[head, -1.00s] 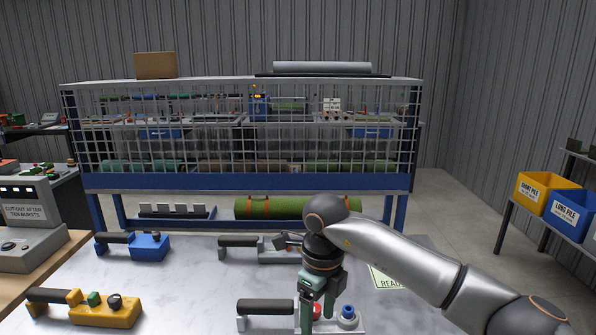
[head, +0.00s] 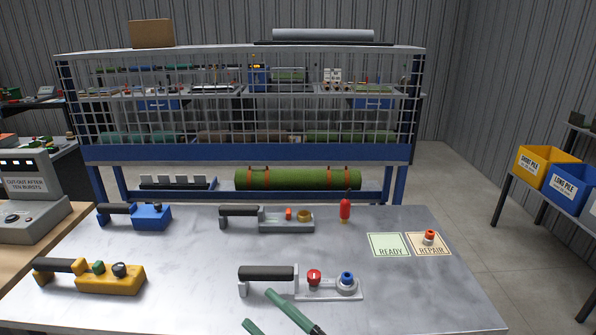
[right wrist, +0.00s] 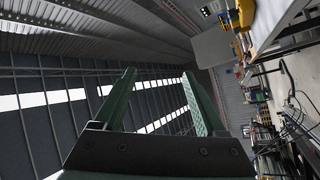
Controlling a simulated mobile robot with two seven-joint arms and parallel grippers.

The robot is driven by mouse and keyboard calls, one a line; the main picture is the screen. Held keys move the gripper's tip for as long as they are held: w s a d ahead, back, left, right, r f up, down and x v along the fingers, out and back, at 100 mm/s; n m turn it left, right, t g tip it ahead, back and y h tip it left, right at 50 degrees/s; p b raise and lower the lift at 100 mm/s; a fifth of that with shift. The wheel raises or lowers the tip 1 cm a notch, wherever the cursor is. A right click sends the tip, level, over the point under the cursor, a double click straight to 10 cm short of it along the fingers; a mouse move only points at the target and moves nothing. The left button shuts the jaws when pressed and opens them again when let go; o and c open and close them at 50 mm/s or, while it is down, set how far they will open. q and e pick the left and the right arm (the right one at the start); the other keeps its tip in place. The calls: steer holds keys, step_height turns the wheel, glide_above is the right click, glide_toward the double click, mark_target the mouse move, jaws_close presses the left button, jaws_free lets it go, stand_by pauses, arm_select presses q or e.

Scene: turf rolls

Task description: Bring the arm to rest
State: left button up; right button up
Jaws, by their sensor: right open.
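My right gripper (head: 259,308) shows at the bottom edge of the head view as two green fingers. The fingers are apart and nothing is between them. They are at the near edge of the grey table (head: 400,295), just in front of the silver tool with red and blue knobs (head: 320,289). The rest of the right arm is out of the head view. In the right wrist view the open fingers (right wrist: 160,74) point toward the ceiling and walls, with nothing held. My left gripper is in neither view.
On the table are a yellow tool (head: 108,281), a blue tool (head: 150,217), a grey tool (head: 287,222) and a small red bottle (head: 345,208). A READY card (head: 388,244) and a REPAIR card (head: 441,250), with a small red-and-white part (head: 429,238), lie right. A caged rack (head: 240,153) stands behind.

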steer(key=d+f+m+t+h, duration=0.3)
steer(key=d+f+m+h, duration=0.5)
steer(key=f+m, duration=0.1)
steer(key=s+d+f+m+g+h, duration=0.3)
steer(key=s+d+f+m, duration=0.2)
steer(key=s+d+f, duration=0.2)
steer(key=s+d+f+m+g+h, duration=0.3)
steer(key=s+d+f, duration=0.4)
steer(key=s+f, duration=0.3)
step_height(320, 180, down, 2)
steer(key=shift+f+m+g+h, duration=0.1)
steer(key=shift+m+g+h, duration=0.2)
steer(key=shift+m+h, duration=0.6)
